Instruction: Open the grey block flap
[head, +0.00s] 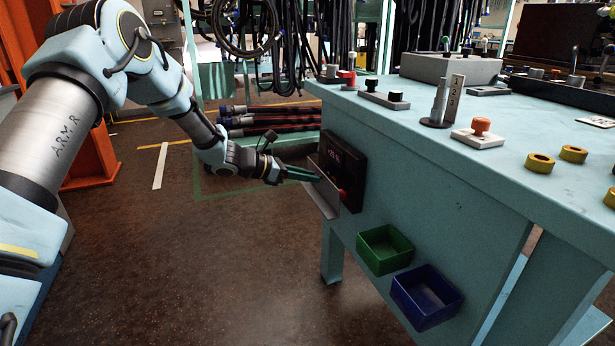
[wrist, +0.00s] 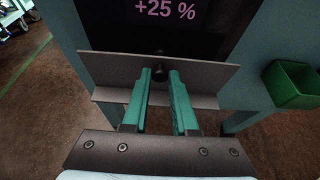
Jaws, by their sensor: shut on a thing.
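The grey flap (head: 324,187) is on the front of a black box (head: 345,160) on the bench's side. My gripper (head: 316,179) reaches the flap from the left. In the wrist view its teal fingers (wrist: 161,76) stand on either side of the knob and are shut on it. The fingertips partly hide the knob.
The display (wrist: 165,9) above the flap reads "+25 %". A red button (head: 342,195) shows by the box. A green bin (head: 384,249) and a blue bin (head: 426,297) hang to the right on the bench (head: 450,160).

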